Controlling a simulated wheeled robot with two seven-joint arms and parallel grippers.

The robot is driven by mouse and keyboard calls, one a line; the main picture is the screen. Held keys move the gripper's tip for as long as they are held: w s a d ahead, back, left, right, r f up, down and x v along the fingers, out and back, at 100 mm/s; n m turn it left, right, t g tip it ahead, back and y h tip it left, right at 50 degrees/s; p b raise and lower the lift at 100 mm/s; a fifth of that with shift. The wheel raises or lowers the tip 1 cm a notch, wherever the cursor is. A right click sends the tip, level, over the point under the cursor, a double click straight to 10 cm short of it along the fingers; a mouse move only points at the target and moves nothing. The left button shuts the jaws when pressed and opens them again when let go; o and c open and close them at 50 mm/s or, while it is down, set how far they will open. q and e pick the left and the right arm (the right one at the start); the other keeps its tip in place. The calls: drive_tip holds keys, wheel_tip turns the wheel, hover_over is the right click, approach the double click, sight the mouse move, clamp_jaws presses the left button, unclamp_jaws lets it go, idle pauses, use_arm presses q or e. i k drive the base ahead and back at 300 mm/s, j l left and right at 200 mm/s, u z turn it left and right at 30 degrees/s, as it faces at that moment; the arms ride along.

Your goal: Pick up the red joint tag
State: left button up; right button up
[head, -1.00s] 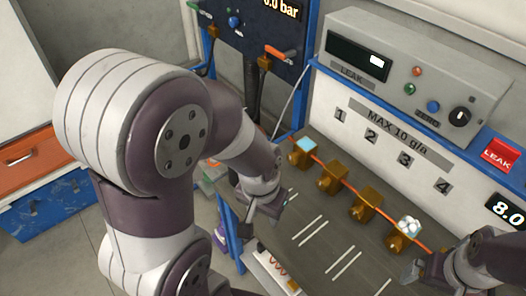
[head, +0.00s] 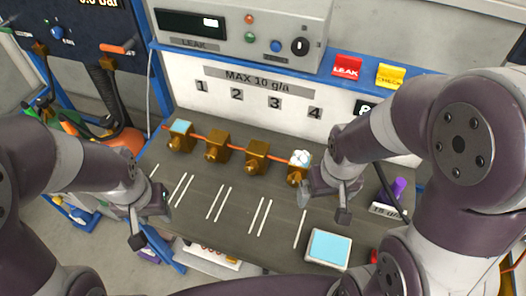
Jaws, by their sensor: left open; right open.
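A red tag marked LEAK (head: 346,67) stands on the blue ledge at the top of the back panel. A yellow tag (head: 390,75) stands to its right. My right gripper (head: 325,206) is open over the grey bench, beside the rightmost brass fitting (head: 297,175) and well below the red tag. My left gripper (head: 150,218) is open and empty near the bench's left edge, far from the red tag. Nothing shows between either gripper's fingers.
Several brass fittings joined by an orange line stand along the back of the bench (head: 232,210); white foam sits on the rightmost. A light-blue pad (head: 328,248) lies at the front right. A purple-capped object (head: 397,188) stands behind my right arm. A grey leak meter (head: 245,30) tops the panel.

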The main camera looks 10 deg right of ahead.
sight(347, 67)
drive_tip(key=i+l+z, duration=0.1)
drive_tip(key=z, duration=1.8)
drive_tip(key=i+j, duration=0.2)
